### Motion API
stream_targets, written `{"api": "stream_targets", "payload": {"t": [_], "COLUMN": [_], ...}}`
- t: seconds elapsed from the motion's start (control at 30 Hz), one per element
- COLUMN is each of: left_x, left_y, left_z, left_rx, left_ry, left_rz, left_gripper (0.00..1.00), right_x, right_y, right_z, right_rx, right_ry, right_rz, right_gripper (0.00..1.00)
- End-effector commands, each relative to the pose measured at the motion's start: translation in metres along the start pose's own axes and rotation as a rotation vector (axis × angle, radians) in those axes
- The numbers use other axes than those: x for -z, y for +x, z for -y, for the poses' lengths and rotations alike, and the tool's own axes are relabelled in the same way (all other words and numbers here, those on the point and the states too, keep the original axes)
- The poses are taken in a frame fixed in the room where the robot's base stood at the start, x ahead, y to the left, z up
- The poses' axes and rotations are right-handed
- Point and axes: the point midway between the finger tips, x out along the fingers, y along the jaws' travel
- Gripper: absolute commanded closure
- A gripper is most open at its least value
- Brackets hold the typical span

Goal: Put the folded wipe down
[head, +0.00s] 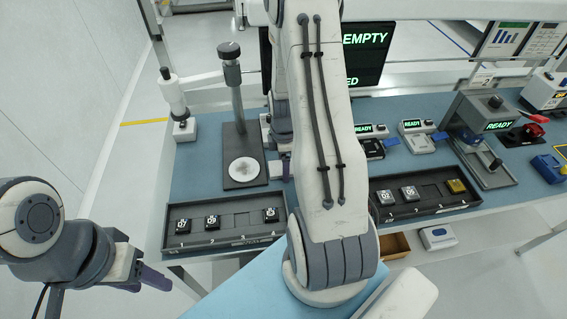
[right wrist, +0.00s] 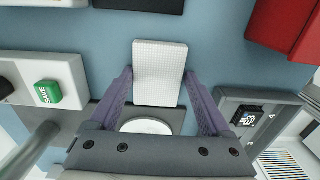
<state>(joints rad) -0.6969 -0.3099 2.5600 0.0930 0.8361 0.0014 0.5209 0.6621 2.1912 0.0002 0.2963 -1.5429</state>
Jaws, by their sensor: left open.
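The folded wipe (right wrist: 160,73) is a white, finely textured rectangle in the right wrist view. It spans the gap between the purple fingertips of my right gripper (right wrist: 160,78), with its edges against both tips. I cannot tell its height above the blue surface. My left gripper (head: 150,278) is at the lower left of the head view, empty and open, off the front of the bench.
The blue bench (head: 185,150) carries a stand with a round pale plate (head: 244,169). A red thing (right wrist: 288,20) shows near the right wrist.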

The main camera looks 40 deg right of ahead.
Motion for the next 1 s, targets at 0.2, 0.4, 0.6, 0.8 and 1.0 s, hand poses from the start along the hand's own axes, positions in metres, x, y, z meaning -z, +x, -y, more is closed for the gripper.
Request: {"api": "stream_targets", "payload": {"t": [0.2, 0.4, 0.6, 0.8, 1.0], "left_x": [0.0, 0.0, 0.0, -0.001, -0.001], "left_y": [0.0, -0.001, 0.006, 0.012, 0.016], "left_z": [0.0, 0.0, 0.0, 0.001, 0.001], "left_rx": [0.0, 0.0, 0.0, 0.0, 0.0], "left_ry": [0.0, 0.0, 0.0, 0.001, 0.001], "left_rz": [0.0, 0.0, 0.0, 0.0, 0.0], "left_gripper": [0.5, 0.5, 0.5, 0.5, 0.5], "right_x": [0.0, 0.0, 0.0, 0.0, 0.0], "right_y": [0.0, -0.007, -0.039, -0.083, -0.113], "right_z": [-0.003, -0.004, -0.004, -0.004, -0.003], "right_rx": [-0.009, -0.011, -0.017, -0.016, -0.012], "right_ry": [0.0, 0.0, 0.0, 0.0, 0.0], "right_rz": [0.0, 0.0, 0.0, 0.0, 0.0], "right_gripper": [0.0, 0.0, 0.0, 0.0, 0.0]}}
